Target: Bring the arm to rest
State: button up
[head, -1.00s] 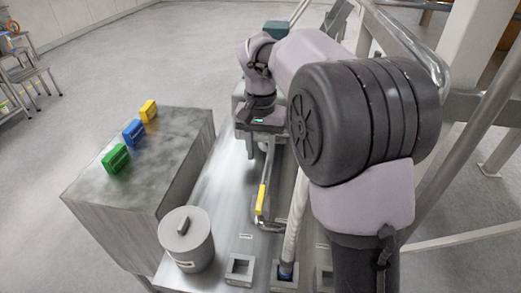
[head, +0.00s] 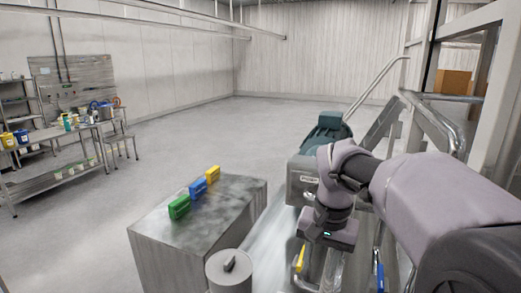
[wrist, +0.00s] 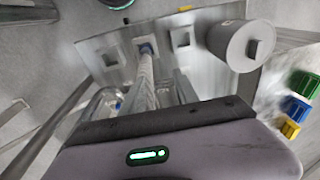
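My arm comes in from the right in the head view, bent at the elbow. My gripper (head: 328,238) hangs over the metal filler table, near a yellow-handled lever (head: 299,258). In the wrist view only the gripper's body with a lit green light shows, at the bottom. The fingers are hidden or too unclear to tell whether they are open or shut, and I see nothing held. Below the gripper in the wrist view are a long metal tube (wrist: 145,80) and square sockets in the table plate; the tube's end with a blue part sits at the middle socket.
A grey cabinet (head: 160,255) stands left of the filler, carrying a green (head: 180,207), a blue (head: 198,188) and a yellow block (head: 213,174). A lidded grey canister (head: 229,272) is beside it. Metal railings (head: 435,120) rise close on the right. Open floor lies behind.

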jog(key=s+a+f+t+y+b, duration=0.1)
jog(key=s+f+t+b, duration=0.3)
jog(key=s+f+b, duration=1.3)
jog(key=s+a+f, duration=0.1)
jog(key=s+f, duration=0.1)
jog(key=s, duration=0.1)
jog(key=shift+f+y, duration=0.2)
jog(key=shift+y, duration=0.1)
jog(key=shift+s+a, duration=0.1)
jog(key=shift+a, duration=0.05)
